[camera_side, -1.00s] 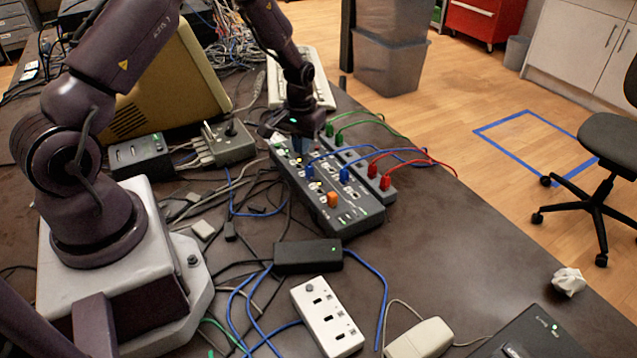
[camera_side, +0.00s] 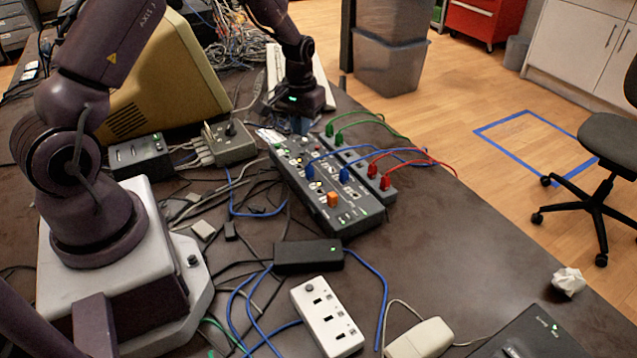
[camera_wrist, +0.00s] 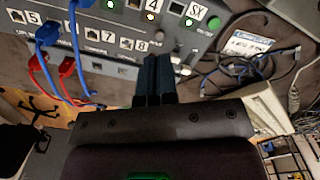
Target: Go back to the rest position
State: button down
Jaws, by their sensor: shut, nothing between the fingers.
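My gripper (camera_side: 301,126) is in the side view at the far end of the dark switch box (camera_side: 325,185), just above or beside it. In the wrist view the two dark blue fingers (camera_wrist: 154,75) are together with nothing between them. The box also shows in the wrist view (camera_wrist: 105,45), with numbered ports, a lit yellow-white light and a green button. Whether the fingertips touch the box I cannot tell.
Blue plugs (camera_side: 344,174), green plugs (camera_side: 329,130) and red plugs (camera_side: 384,183) with cables stand up around the box. A black adapter (camera_side: 308,256), a white port block (camera_side: 326,316) and loose cables lie nearer. A yellowish case (camera_side: 160,85) stands left. The right table edge is fairly clear.

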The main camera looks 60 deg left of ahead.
dwell(0.4)
jog(key=s, duration=0.1)
jog(key=s+d+g, duration=0.1)
jog(key=s, duration=0.1)
jog(key=shift+d+r, duration=0.15)
jog(key=shift+d, duration=0.05)
jog(key=s+d+r+m+t, duration=0.3)
jog(key=s+d+r, duration=0.4)
jog(key=r, duration=0.5)
jog(key=s+d+r+m+t, duration=0.3)
jog(key=s+d+r, duration=0.5)
jog(key=s+r, duration=0.2)
notch_tip(320, 180, up, 3)
jog(key=shift+d+f+t, duration=0.1)
jog(key=shift+d+t, duration=0.2)
jog(key=shift+s, duration=0.1)
